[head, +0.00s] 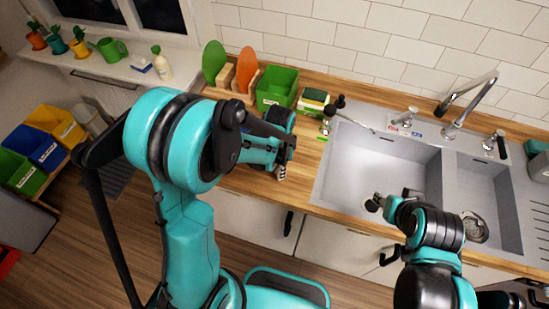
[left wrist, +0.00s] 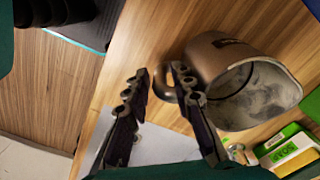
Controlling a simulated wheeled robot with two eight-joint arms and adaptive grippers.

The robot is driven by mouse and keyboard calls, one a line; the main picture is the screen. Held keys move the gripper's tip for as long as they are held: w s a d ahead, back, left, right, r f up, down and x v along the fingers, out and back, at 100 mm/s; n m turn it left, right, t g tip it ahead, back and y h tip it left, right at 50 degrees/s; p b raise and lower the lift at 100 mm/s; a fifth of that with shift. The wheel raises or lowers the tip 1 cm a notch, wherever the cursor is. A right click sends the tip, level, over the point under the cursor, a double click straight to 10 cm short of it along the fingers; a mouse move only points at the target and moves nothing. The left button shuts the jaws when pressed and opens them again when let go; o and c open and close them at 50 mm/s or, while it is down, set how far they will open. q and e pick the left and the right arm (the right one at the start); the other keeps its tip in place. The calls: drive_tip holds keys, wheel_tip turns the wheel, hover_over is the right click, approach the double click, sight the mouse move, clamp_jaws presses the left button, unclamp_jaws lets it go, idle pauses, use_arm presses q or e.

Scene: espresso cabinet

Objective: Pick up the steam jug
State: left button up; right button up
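The steam jug (left wrist: 222,62) is a metal pitcher lying in view at the upper right of the left wrist view, its pale, smeared inside facing the lower right. Its curved handle (left wrist: 163,84) shows between the fingers of my left gripper (left wrist: 160,88). The fingers are spread apart, and the right one overlaps the handle's side of the jug. I cannot tell whether they touch it. In the head view my left gripper (head: 281,171) is at the counter's front edge, and my arm hides the jug. My right gripper (head: 376,202) is over the sink; its fingers are too small to read.
The sink (head: 376,155) with its faucet (head: 466,105) fills the right of the counter. A green bin (head: 277,88), a sponge holder (head: 313,101) and cutting boards (head: 246,68) stand along the back. A green labelled box (left wrist: 290,150) is near the jug.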

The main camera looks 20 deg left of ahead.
use_arm(q)
drive_tip(key=shift+c, duration=0.4)
clamp_jaws()
drive_tip(key=shift+r, duration=0.15)
